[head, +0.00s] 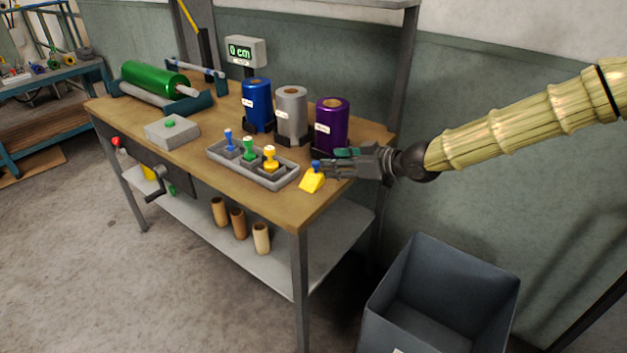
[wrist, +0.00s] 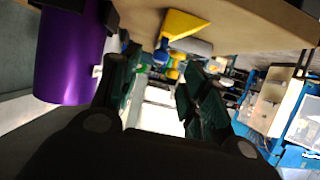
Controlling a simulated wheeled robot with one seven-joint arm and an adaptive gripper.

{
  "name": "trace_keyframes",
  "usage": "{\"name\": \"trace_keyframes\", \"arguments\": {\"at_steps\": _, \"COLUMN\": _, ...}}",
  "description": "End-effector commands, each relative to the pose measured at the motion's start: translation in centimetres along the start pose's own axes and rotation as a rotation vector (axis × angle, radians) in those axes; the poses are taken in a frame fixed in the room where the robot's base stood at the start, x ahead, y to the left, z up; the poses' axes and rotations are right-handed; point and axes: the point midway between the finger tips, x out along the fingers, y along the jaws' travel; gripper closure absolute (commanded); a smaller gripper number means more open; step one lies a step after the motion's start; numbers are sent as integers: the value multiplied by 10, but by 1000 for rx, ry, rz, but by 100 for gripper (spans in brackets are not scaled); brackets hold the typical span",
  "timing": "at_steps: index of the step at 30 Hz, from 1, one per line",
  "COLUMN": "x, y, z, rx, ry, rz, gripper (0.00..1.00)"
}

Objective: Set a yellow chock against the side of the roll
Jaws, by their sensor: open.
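The yellow chock (head: 312,183), a wedge with a blue knob, sits on the bench near its front right corner. It also shows upside down near the top of the wrist view (wrist: 184,23). My gripper (head: 326,168) is open, its fingertips just right of the blue knob in the head view. In the wrist view the gripper (wrist: 160,72) has its fingers apart, with the knob near the gap; I cannot tell whether they touch it. A purple roll (head: 332,124) stands upright behind the chock, apart from it. Silver (head: 291,113) and blue (head: 257,102) rolls stand to its left.
A green roll (head: 150,78) lies at the bench's far left. A grey tray (head: 226,163) holds blue, green and yellow knobbed pieces left of the chock. A grey block (head: 172,134) lies farther left. A grey bin (head: 440,290) stands on the floor at right.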

Motion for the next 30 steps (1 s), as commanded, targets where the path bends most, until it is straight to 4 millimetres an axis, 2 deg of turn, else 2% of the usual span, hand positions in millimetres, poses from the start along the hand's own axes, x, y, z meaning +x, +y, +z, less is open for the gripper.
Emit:
{"name": "trace_keyframes", "arguments": {"at_steps": 4, "x": 16, "y": 0, "z": 0, "rx": 0, "ry": -1, "rz": -1, "gripper": 55}}
{"name": "trace_keyframes", "arguments": {"at_steps": 14, "x": 29, "y": 0, "z": 0, "rx": 1, "ry": -1, "rz": 0, "gripper": 55}}
{"name": "trace_keyframes", "arguments": {"at_steps": 24, "x": 69, "y": 0, "z": 0, "rx": 2, "ry": -1, "rz": -1, "gripper": 55}}
{"name": "trace_keyframes", "arguments": {"at_steps": 30, "x": 74, "y": 0, "z": -1, "rx": 1, "ry": 0, "rz": 0, "gripper": 55}}
